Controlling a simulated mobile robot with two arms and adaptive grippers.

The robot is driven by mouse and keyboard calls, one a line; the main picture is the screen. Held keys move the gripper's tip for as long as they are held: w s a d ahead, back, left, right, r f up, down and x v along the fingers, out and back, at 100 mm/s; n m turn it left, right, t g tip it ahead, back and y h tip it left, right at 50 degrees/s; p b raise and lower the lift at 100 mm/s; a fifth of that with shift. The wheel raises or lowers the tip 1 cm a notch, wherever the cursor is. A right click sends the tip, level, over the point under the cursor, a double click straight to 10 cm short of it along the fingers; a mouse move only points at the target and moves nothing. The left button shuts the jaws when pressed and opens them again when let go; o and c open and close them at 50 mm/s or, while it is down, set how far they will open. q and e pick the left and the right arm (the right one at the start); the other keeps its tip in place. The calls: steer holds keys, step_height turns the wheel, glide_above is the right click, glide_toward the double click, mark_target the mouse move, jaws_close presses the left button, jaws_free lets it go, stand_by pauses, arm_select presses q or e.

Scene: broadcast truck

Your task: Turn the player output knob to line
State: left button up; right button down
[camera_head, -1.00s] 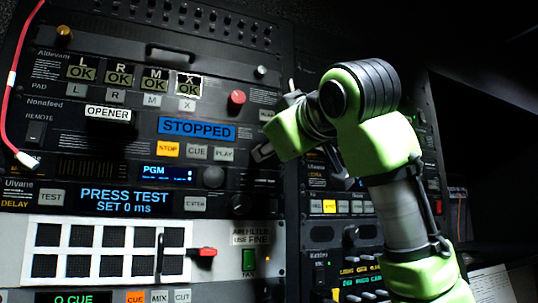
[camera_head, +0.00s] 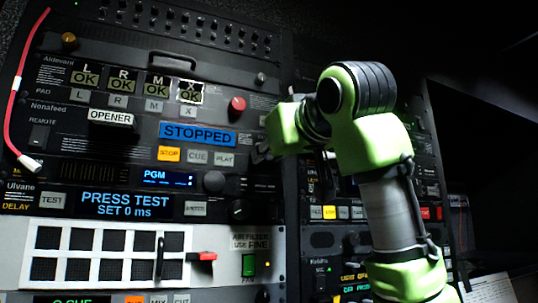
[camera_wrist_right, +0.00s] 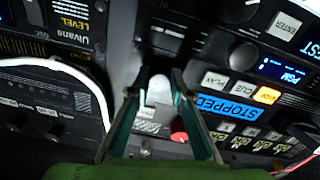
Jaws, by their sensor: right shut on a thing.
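The player has a blue STOPPED display (camera_head: 198,134) with STOP, CUE and PLAY buttons below it. My right gripper (camera_head: 262,152) is against the panel just right of these buttons and hides what it holds in the head view. In the right wrist view, which is turned round, the fingers of my right gripper (camera_wrist_right: 160,76) stand on either side of a small pale knob (camera_wrist_right: 159,91), which looks like the player output knob. They are shut on it. A small printed label (camera_wrist_right: 147,127) is beside it. The knob's exact setting cannot be read. My left gripper is not in view.
A red knob (camera_head: 237,107) sits up and left of my right gripper. A dark round knob (camera_head: 214,181) is below, beside the PGM display (camera_head: 167,177). A white cable (camera_wrist_right: 85,78) loops close to the gripper in the wrist view. A second rack stands right.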

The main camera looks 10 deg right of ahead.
steer(key=shift+w+f, duration=0.1)
steer(key=shift+f, duration=0.2)
steer(key=c, duration=1.8)
jaws_free()
steer(key=shift+r, duration=0.15)
steer(key=shift+s, duration=0.2)
steer(key=s, duration=0.4)
steer(key=s+d, duration=0.1)
steer(key=s, duration=0.3)
steer(key=s+d, duration=0.1)
steer(key=s, duration=0.2)
steer(key=shift+s, duration=0.4)
